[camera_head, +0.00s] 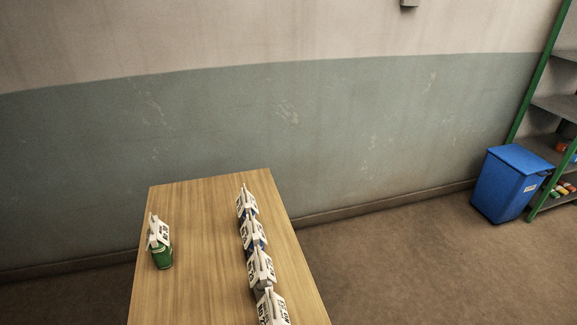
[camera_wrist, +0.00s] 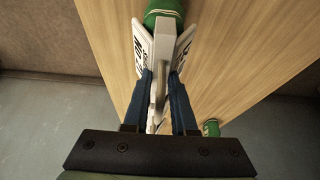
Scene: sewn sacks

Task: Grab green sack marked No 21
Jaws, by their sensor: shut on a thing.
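In the wrist view my gripper (camera_wrist: 161,80) has its two blue fingers closed on the white folded top of a green sack (camera_wrist: 163,12). White label flaps stand on both sides of that top; one shows dark print, but I cannot read its number for sure. The sack's green body shows at the top edge of the wrist view, over or on the table. A second green sack (camera_wrist: 211,128) shows partly at the lower right. In the head view a green sack (camera_head: 162,256) with a white labelled top stands at the table's left side. My gripper is outside the head view.
A row of several white-topped sacks (camera_head: 261,268) runs along the right side of the wooden table (camera_head: 195,230). Bare wood lies between them and the green sack. A blue lidded bin (camera_head: 507,184) and a green-framed shelf (camera_head: 555,105) stand far right.

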